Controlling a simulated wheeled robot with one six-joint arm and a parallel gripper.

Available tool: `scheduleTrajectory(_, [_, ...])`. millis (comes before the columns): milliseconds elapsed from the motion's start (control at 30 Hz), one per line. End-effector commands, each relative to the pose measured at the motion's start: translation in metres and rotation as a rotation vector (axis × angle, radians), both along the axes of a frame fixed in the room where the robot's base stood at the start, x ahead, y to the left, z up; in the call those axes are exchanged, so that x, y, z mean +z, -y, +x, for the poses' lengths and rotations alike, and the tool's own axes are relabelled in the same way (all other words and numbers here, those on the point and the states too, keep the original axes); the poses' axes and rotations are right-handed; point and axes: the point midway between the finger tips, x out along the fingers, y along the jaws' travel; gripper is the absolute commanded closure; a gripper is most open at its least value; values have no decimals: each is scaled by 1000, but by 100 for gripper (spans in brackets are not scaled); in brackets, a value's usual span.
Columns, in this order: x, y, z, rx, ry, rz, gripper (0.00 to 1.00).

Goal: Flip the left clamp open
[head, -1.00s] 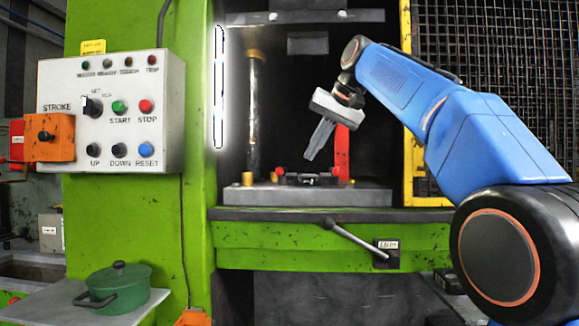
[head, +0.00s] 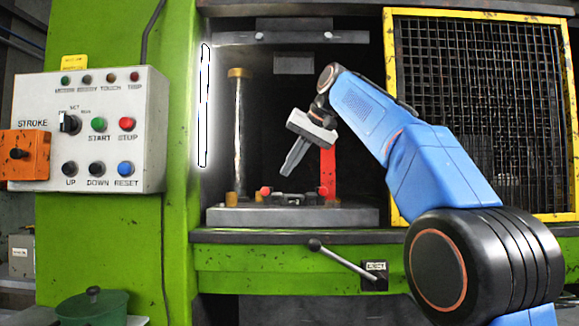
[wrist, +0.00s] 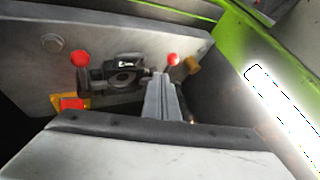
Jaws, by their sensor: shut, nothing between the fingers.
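The left clamp, with its red knob (head: 265,191), is at the left end of the dark die (head: 292,197) in the press. In the wrist view, turned about, this red knob (wrist: 173,59) is right of the die (wrist: 124,76). My gripper (head: 285,173) points down over the die, a little right of and above the left knob in the head view. In the wrist view, my shut, empty fingers (wrist: 160,76) end close beside that knob and hide part of the clamp. I cannot tell whether they touch it. Another red knob (wrist: 79,58) marks the right clamp.
A red post (head: 328,170) stands behind the die's right side. A brass-topped column (head: 239,130) is at the left, near a bright light strip (head: 204,105). The grey bolster (head: 360,216) lies beneath. A yellow mesh guard (head: 480,110) stands right; an eject lever (head: 345,264) sticks out in front.

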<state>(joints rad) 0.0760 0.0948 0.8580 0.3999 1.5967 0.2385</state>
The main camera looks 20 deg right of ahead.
Motion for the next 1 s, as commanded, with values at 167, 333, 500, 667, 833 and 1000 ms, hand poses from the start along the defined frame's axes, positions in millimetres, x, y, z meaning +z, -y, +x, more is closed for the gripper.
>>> scheduleTrajectory(167, [-24,-11,16,1,-2,0,100])
scheduleTrajectory(333, [-42,-19,29,0,-2,0,100])
scheduleTrajectory(500, [-53,-24,37,0,-1,0,100])
scheduleTrajectory(667, [-56,-25,39,0,1,0,100])
scheduleTrajectory(833, [-56,-25,39,0,1,0,100])
scheduleTrajectory(1000, [-56,-26,39,-3,1,0,100])
